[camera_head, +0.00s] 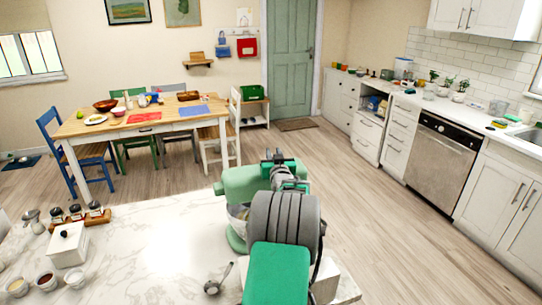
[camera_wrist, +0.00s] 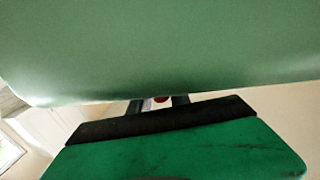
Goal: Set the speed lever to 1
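A pale green stand mixer (camera_head: 238,182) stands on the marble counter, with a metal bowl (camera_head: 237,213) under its head. My arm hides much of the mixer's right side. My gripper (camera_head: 278,157) is at the mixer's head. In the wrist view the mixer's smooth green shell (camera_wrist: 160,45) fills the upper half. My gripper's two dark fingers (camera_wrist: 157,104) stand apart just below it. A small red knob (camera_wrist: 161,99), perhaps the speed lever's end, shows between them. I cannot tell whether the fingers touch it. The lever's setting and any speed marks are hidden.
The marble counter (camera_head: 150,255) holds a metal scoop (camera_head: 217,278), a white lidded box (camera_head: 68,244), small bowls (camera_head: 46,281) and a rack of jars (camera_head: 77,214) at left. A dining table (camera_head: 130,127) stands behind. The floor on the right is clear.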

